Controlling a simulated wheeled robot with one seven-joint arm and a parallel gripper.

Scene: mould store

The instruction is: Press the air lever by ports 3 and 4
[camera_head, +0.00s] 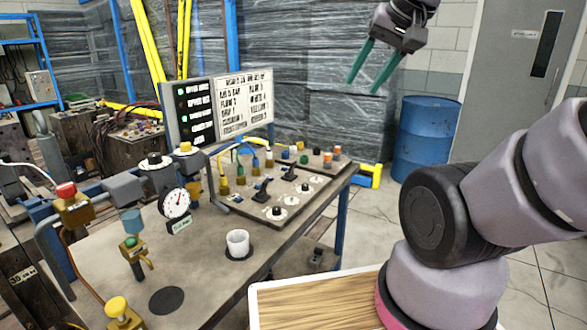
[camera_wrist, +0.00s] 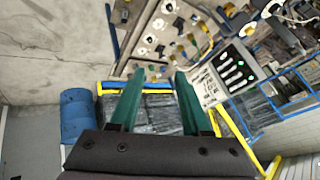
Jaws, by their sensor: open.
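A grey panel board (camera_head: 237,207) lies on the workbench (camera_head: 208,262). Two black levers stand on it, a nearer one (camera_head: 262,188) and a farther one (camera_head: 290,173). Brass fittings with coloured caps (camera_head: 240,175) line its left edge, and pale round dials (camera_head: 275,213) its right side. The port numbers are too small to read, so I cannot tell which lever is by ports 3 and 4. My gripper (camera_head: 362,88) is open and empty, with green fingers, high above and beyond the board. In the wrist view, the board (camera_wrist: 152,52) shows upside down past the fingertips (camera_wrist: 160,73).
A sign with green lights (camera_head: 196,112) and a white chart (camera_head: 245,103) stands behind the panel. A pressure gauge (camera_head: 174,204), a white cup (camera_head: 238,243) and valves (camera_head: 133,256) are on the bench. A blue barrel (camera_head: 427,138) stands at the right. The air above the panel is clear.

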